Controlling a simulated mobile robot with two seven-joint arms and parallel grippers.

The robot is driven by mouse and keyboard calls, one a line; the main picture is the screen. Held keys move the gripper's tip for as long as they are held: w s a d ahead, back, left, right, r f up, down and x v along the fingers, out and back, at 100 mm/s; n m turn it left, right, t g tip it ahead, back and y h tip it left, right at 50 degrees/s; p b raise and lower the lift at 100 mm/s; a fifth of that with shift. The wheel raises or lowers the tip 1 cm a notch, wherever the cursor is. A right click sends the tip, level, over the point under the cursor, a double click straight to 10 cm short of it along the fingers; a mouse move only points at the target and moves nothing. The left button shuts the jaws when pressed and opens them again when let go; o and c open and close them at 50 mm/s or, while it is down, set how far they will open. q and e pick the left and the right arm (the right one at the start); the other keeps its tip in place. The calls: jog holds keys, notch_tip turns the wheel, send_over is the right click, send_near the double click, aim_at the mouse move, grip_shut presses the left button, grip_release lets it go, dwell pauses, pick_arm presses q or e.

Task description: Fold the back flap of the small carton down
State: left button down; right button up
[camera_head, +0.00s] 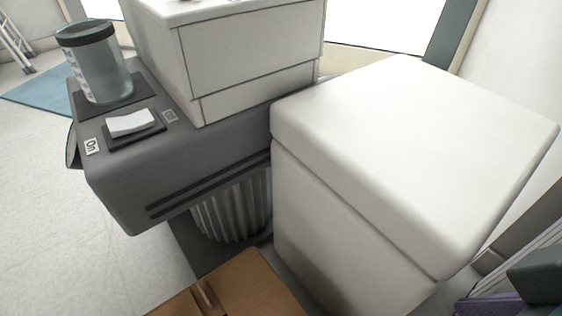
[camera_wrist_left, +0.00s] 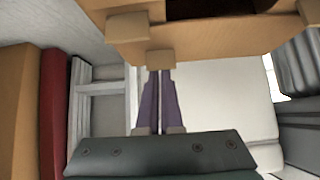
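A brown cardboard carton (camera_head: 252,284) shows at the bottom edge of the head view, mostly cut off, with a narrow upright edge on its left part. In the left wrist view a cardboard carton (camera_wrist_left: 215,42) fills the top, with a dark opening and small tabs on its near side. I cannot tell which flap is the back one. My left gripper (camera_wrist_left: 159,75) has its purple fingers nearly together, tips close to a tab; contact is unclear and nothing shows between them. Part of my right gripper (camera_head: 495,302) shows at the lower right of the head view, its fingertips cut off.
A grey compressor unit (camera_head: 180,165) with a switch (camera_head: 132,123) and a clear jar (camera_head: 98,68) stands at left. A white drawer box (camera_head: 245,50) rests on it. A large white lidded box (camera_head: 410,140) stands at right. Open floor (camera_head: 60,230) lies at the left.

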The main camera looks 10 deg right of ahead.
pick_arm(q)
jog(key=shift+s+a+f, duration=0.25)
jog(key=shift+a+f, duration=0.2)
jog(key=shift+f, duration=0.25)
jog(key=w+d+r+p+v, duration=0.1)
jog(key=p+v, duration=0.5)
jog(key=v, duration=0.3)
notch_tip(320, 180, up, 41)
jog(key=w+a+n+y+p, duration=0.15)
jog(key=n+p, duration=0.25)
jog(key=p, duration=2.9)
jog(key=s+a+r+n+y+p, duration=0.1)
jog(key=a+r+n+y+p, duration=0.15)
jog(key=a+r+p, duration=0.65)
jog(key=s+a+r+n+y+p, duration=0.1)
jog(key=a+r+n+y+p, duration=0.15)
jog(key=r+p, duration=1.15)
jog(key=s+a+r+n+y+p, duration=0.1)
jog(key=a+r+n+y+p, duration=0.3)
jog(key=r+p, duration=0.8)
notch_tip(320, 180, up, 36)
jog(key=m+h+p, duration=0.1)
jog(key=h+p, duration=0.1)
jog(key=p, duration=3)
jog(key=shift+w+a, duration=0.3)
jog(key=shift+a, duration=0.15)
